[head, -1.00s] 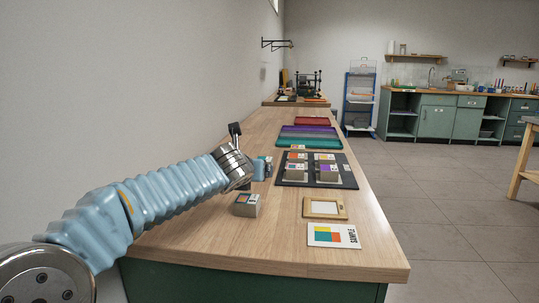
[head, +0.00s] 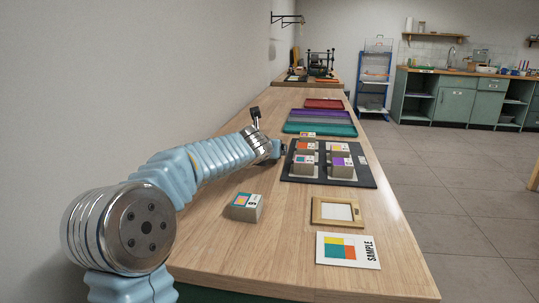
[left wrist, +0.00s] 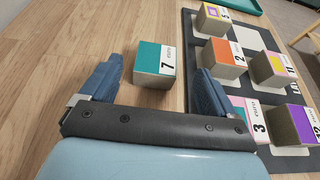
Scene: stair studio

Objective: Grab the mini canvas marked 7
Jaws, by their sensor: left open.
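The mini canvas marked 7 (left wrist: 154,60) is a small block with a teal and white top on the bare wood, in the left wrist view. My left gripper (left wrist: 160,76) is open and empty, with the block ahead of and between its blue fingers. In the head view my left gripper (head: 281,149) is beside the left edge of the dark mat, and my wrist hides the marked-7 block. My right gripper is not in view.
A dark mat (head: 299,178) right of my gripper holds several canvases, including ones marked 2 (left wrist: 224,57) and 3 (left wrist: 251,117). Another canvas (head: 246,207), a wooden frame (head: 319,212) and a sample card (head: 347,250) lie nearer. Trays (head: 320,122) lie beyond.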

